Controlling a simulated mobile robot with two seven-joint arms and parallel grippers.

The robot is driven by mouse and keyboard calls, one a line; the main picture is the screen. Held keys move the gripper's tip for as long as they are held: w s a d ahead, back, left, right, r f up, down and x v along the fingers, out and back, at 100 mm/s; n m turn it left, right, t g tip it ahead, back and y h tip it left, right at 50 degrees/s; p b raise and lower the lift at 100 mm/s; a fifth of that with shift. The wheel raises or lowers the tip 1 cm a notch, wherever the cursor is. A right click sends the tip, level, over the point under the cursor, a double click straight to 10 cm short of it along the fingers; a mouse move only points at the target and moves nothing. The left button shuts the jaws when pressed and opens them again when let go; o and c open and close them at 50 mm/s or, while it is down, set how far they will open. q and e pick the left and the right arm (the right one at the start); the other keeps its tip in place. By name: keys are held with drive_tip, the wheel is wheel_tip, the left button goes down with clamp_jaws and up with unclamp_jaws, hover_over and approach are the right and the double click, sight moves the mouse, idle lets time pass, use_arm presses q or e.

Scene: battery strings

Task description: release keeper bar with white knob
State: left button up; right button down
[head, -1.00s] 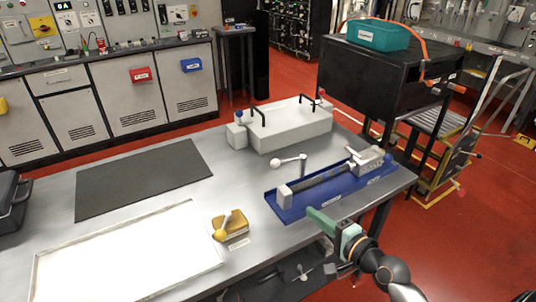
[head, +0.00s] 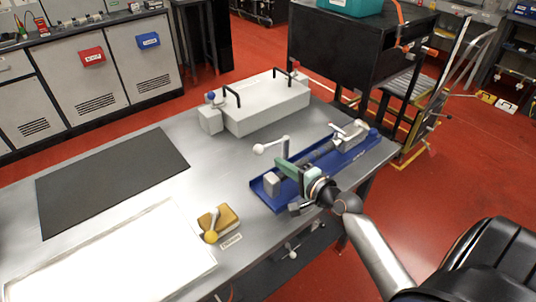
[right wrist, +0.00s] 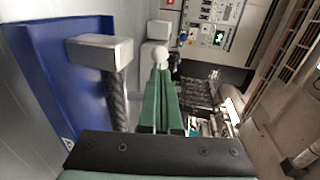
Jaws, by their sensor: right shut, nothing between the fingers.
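The keeper bar's white knob (head: 258,149) sits on a short metal lever at the back left edge of the blue tray (head: 262,195). In the right wrist view the white knob (right wrist: 161,56) shows just beyond the fingertips; I cannot tell whether they touch it. My right gripper (head: 279,162) has green fingers and reaches over the tray's left part, close to the lever. In the right wrist view the right gripper (right wrist: 160,70) is shut and empty. A dark rod runs between grey end blocks in the tray (right wrist: 35,50). My left gripper is not in view.
A pale box (head: 265,112) with black handles stands behind the tray. A tan block (head: 226,218) with a yellow knob, a white-lined tray (head: 130,235) and a dark mat (head: 110,180) lie to the left. A black cabinet (head: 350,60) stands behind right.

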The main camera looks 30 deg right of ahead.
sight(261, 151)
drive_tip(key=x, duration=0.6)
drive_tip(key=shift+w, duration=0.2)
drive_tip(key=shift+w, duration=0.1)
